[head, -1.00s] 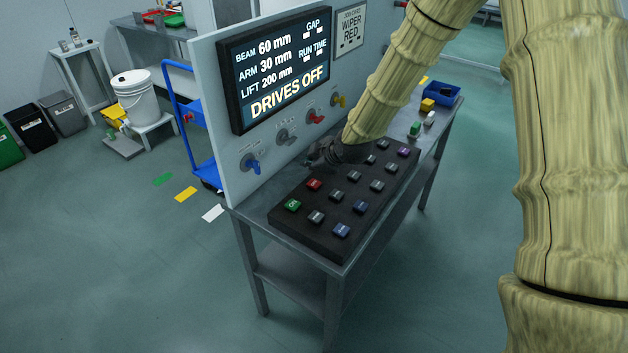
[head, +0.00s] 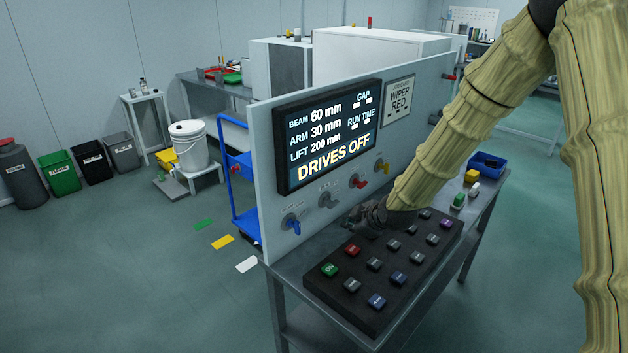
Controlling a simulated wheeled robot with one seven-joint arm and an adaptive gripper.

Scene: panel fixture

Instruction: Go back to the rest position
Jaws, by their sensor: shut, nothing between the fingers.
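My gripper (head: 358,219) is dark and shut, with nothing held. It is in front of the upright panel (head: 262,190), over the back left part of the black button box (head: 340,302), close to the red button (head: 352,250). Whether it touches anything there cannot be told. The panel's screen (head: 330,135) reads BEAM 60 mm, ARM 30 mm, LIFT 200 mm and DRIVES OFF. A row of knobs sits below the screen: a blue one (head: 292,226), a grey one (head: 327,200), a red one (head: 360,183) and a yellow one (head: 383,166).
The button box lies on a grey table (head: 284,283). A blue bin (head: 488,164) and small coloured blocks (head: 471,176) are at its far right end. A blue cart (head: 238,195) stands behind the panel. Open floor (head: 140,290) lies to the left.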

